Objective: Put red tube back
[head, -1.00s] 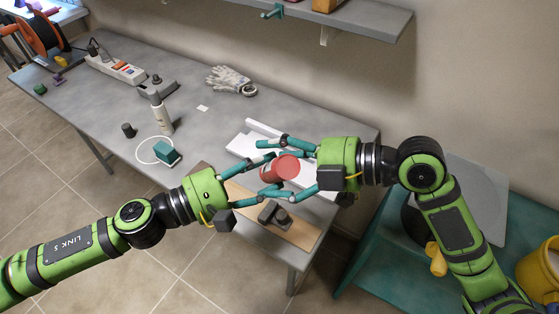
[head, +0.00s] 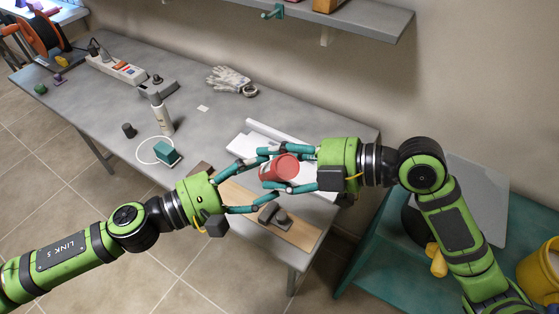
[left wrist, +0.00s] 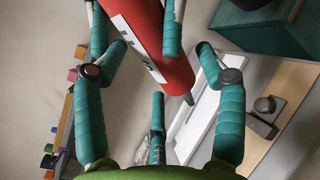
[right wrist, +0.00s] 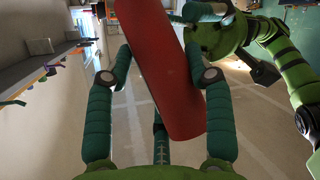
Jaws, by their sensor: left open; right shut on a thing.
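The red tube (head: 278,170) is held above the table's right end, over a white tray (head: 250,128). My right gripper (head: 276,168) is shut on it; in the right wrist view the tube (right wrist: 158,70) lies slantwise between the fingers. My left gripper (head: 256,184) is open just left of the tube, its fingertips close to it. In the left wrist view the tube (left wrist: 160,45) shows a white label and a narrow nozzle pointing down toward the tray (left wrist: 205,115). I cannot tell whether the left fingers touch it.
A shelf (head: 360,20) hangs on the wall behind.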

